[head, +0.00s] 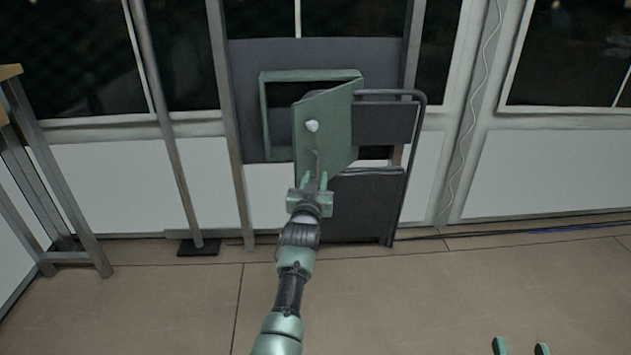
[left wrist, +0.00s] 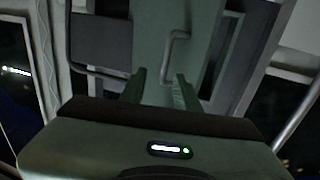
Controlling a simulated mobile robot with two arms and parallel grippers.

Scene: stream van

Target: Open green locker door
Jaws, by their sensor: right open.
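The green locker (head: 264,115) is mounted on a dark panel, and part of its dark inside shows. Its green door (head: 335,125) stands ajar, swung outward from the right side, with a round white knob (head: 312,126) and a thin bar handle (head: 317,160). My left gripper (head: 316,181) is just below the handle, in front of the door's lower part. In the left wrist view its fingers (left wrist: 161,90) are apart, with the handle (left wrist: 174,52) beyond their tips and nothing clearly held. My right gripper (head: 521,347) is open at the bottom right edge, mostly out of frame.
A dark folding chair (head: 365,205) stands right beside and below the door. A metal pole on a black base (head: 198,247) stands to the left. A metal-legged table (head: 80,215) is at the far left. The floor at front right is clear.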

